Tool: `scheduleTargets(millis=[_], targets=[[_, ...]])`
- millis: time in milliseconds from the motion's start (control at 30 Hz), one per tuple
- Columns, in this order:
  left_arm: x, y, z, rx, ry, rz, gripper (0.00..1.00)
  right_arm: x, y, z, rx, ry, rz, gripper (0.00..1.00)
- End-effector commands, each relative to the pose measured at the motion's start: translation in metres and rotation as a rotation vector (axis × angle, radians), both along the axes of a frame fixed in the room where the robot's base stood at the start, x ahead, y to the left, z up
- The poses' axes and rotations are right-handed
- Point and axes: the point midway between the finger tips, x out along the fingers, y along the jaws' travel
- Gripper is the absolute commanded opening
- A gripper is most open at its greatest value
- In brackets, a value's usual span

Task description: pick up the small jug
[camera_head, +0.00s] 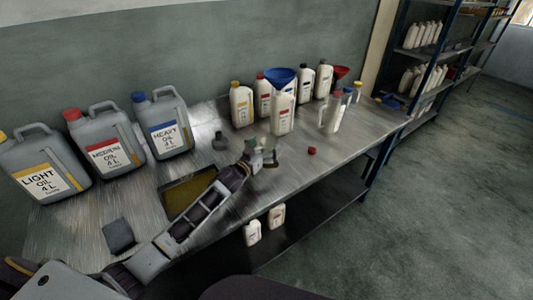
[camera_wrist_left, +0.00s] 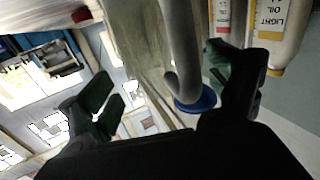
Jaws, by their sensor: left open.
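The small jug (camera_head: 332,115) appears to be the clear, translucent vessel standing upright on the metal workbench, right of the white bottles. My left gripper (camera_head: 263,154) is over the middle of the bench, left of the jug and apart from it. It is open, and its dark green fingers are spread wide in the left wrist view (camera_wrist_left: 165,88). A pale curved handle-like piece (camera_wrist_left: 184,62) and a blue round part (camera_wrist_left: 196,102) show near the right finger there. I cannot tell which object they belong to. My right gripper is not in view.
Large grey oil cans, such as the blue-capped heavy oil can (camera_head: 163,125), stand at the left. White bottles (camera_head: 282,114) and a blue funnel (camera_head: 281,76) stand along the back. A red cap (camera_head: 312,150) and a shallow tray (camera_head: 181,194) lie on the bench (camera_head: 290,172).

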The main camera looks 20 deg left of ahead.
Motion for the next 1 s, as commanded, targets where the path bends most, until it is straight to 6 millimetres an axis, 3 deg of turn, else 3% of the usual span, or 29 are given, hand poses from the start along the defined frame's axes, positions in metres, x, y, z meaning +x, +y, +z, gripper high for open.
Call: scheduleTargets(millis=[300,800,1000], targets=[[0.018,-0.005,0.000,0.000,0.000,0.000,0.90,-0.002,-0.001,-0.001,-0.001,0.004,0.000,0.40],[0.018,-0.005,0.000,0.000,0.000,0.000,0.90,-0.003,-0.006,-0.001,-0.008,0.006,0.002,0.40],[0.018,-0.005,0.000,0.000,0.000,0.000,0.67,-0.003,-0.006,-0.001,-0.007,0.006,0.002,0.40]])
